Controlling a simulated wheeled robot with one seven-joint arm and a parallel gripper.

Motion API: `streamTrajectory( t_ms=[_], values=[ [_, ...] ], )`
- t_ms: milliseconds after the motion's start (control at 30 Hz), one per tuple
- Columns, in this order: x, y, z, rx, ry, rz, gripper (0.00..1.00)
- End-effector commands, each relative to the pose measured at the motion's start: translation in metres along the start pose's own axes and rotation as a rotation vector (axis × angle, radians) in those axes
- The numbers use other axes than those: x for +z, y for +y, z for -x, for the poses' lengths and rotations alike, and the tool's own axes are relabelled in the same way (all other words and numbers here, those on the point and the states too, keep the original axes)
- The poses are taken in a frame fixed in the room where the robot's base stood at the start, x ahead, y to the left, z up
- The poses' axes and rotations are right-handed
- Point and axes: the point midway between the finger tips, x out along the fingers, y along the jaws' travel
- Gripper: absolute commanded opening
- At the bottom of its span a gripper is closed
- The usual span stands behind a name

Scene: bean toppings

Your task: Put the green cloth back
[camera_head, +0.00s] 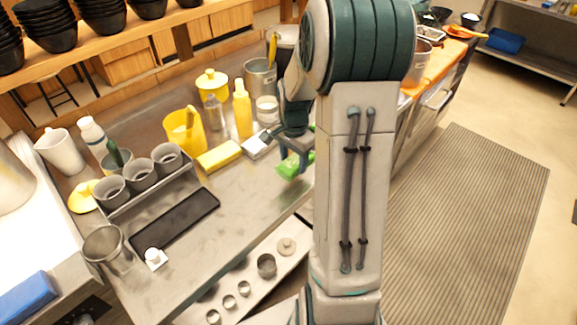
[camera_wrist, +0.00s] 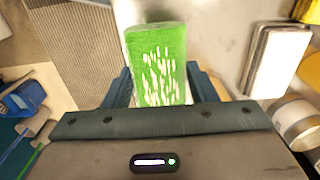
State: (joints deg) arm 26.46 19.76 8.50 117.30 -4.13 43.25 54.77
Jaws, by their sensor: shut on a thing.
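The green cloth (camera_wrist: 157,62) is a folded bright green block with white marks. It is between the two fingers of my gripper (camera_wrist: 158,88) in the wrist view, and the fingers are shut on it. In the head view the green cloth (camera_head: 289,167) shows under my gripper (camera_head: 294,160), near the right edge of the steel counter (camera_head: 230,210). My arm hides part of the cloth and the counter there. I cannot tell whether the cloth touches the counter.
A white and grey block (camera_head: 258,146) and a yellow block (camera_head: 219,156) lie left of my gripper. A yellow bottle (camera_head: 242,110), a yellow jug (camera_head: 184,131) and metal pots (camera_head: 260,77) stand behind. A black tray (camera_head: 175,222) lies further left. The counter's front middle is clear.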

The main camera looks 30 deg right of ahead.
Motion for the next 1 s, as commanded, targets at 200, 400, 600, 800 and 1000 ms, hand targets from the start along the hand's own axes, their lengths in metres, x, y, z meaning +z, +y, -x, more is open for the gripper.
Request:
streamTrajectory(
  t_ms=[200,400,600,800,1000],
  values=[
    [0.003,-0.016,-0.01,0.0,0.0,0.003,0.25],
    [0.004,-0.016,-0.037,0.003,-0.003,0.004,0.25],
    [0.004,-0.017,-0.05,-0.001,0.001,0.004,0.25],
    [0.003,-0.017,-0.05,-0.001,0.001,0.004,0.25],
    [0.003,-0.017,-0.053,-0.001,0.001,0.004,0.69]
  ],
)
